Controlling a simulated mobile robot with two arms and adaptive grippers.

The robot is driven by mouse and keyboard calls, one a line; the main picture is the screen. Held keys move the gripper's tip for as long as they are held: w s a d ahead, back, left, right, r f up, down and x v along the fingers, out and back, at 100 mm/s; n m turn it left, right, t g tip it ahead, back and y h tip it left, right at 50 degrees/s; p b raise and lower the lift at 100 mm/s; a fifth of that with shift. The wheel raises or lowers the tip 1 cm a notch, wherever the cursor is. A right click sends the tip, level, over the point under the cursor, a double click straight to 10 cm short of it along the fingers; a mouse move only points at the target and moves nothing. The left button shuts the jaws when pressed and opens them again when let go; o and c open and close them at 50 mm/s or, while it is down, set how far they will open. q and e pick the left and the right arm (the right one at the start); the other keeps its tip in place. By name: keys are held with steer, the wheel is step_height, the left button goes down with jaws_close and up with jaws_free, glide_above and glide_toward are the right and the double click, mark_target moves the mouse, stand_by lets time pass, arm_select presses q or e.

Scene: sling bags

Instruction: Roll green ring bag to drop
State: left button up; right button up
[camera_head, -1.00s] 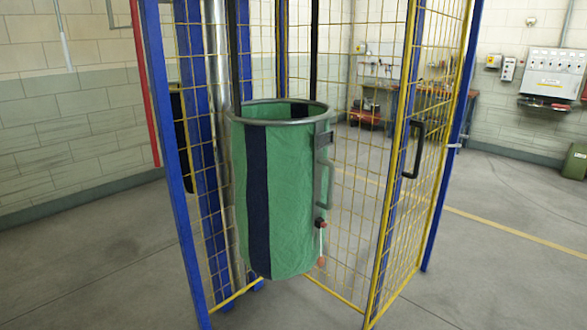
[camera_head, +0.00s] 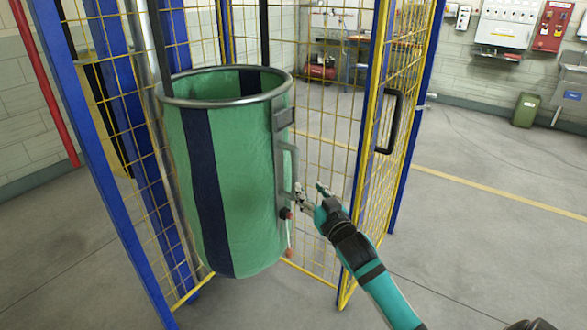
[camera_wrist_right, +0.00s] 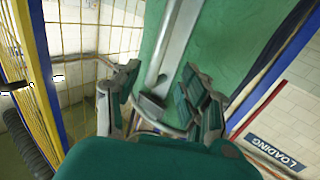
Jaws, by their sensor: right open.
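The green ring bag (camera_head: 239,185) hangs upright inside the yellow mesh cage, green with a dark blue vertical stripe and a grey metal ring (camera_head: 226,101) at its top. A grey handle (camera_head: 288,170) runs down its right side, with a small red knob (camera_head: 287,213) below it. My right gripper (camera_head: 312,190) is open, just right of the handle's lower end. In the right wrist view the grey handle bar (camera_wrist_right: 168,55) reaches down between the open fingers; I cannot tell if they touch it. My left gripper is not in view.
Blue posts (camera_head: 101,185) and yellow mesh stand left of the bag. An open mesh door (camera_head: 388,160) with a black handle (camera_head: 390,121) stands to the right, close to my right arm.

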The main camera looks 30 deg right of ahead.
mark_target(297, 173)
steer(key=w, duration=0.3)
steer(key=w+d, duration=0.1)
steer(key=w, duration=0.2)
steer(key=w+d+p, duration=0.1)
steer(key=w, duration=0.2)
steer(key=shift+w, duration=0.4)
steer(key=shift+w+d+f, duration=0.1)
steer(key=shift+w+d, duration=0.05)
steer(key=shift+w, duration=0.3)
jaws_close()
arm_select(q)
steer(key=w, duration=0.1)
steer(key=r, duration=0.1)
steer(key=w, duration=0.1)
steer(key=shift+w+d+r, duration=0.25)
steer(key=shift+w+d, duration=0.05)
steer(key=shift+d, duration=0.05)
